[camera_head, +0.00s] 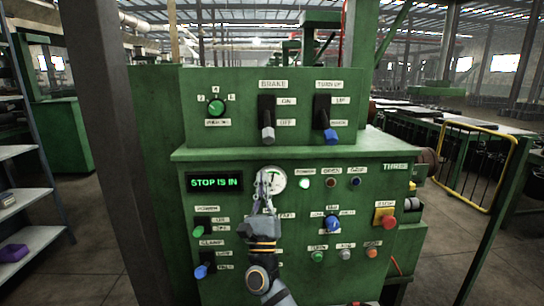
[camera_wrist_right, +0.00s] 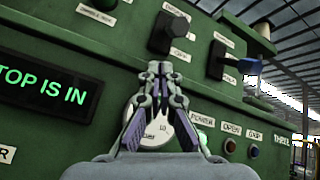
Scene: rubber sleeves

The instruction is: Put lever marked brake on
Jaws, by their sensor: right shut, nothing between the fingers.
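The brake lever (camera_head: 268,134) is on the upper panel under the label BRAKE, with a grey handle on a black plate. Its handle is at the lower end, beside OFF, with ON above. It also shows in the wrist view (camera_wrist_right: 167,40), beyond my fingertips. My right gripper (camera_head: 266,182) is below it, in front of the round white gauge (camera_head: 273,177) and partly covering it. In the wrist view its fingers (camera_wrist_right: 160,68) are together and empty, apart from the lever. My left gripper is not in view.
A similar lever with a blue handle (camera_head: 331,135) is right of the brake lever, handle down. A green knob (camera_head: 216,107) is to its left. A ledge (camera_head: 300,148) juts below the upper panel. The display (camera_head: 214,183) reads STOP IS IN. A red stop button (camera_head: 389,222) is lower right.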

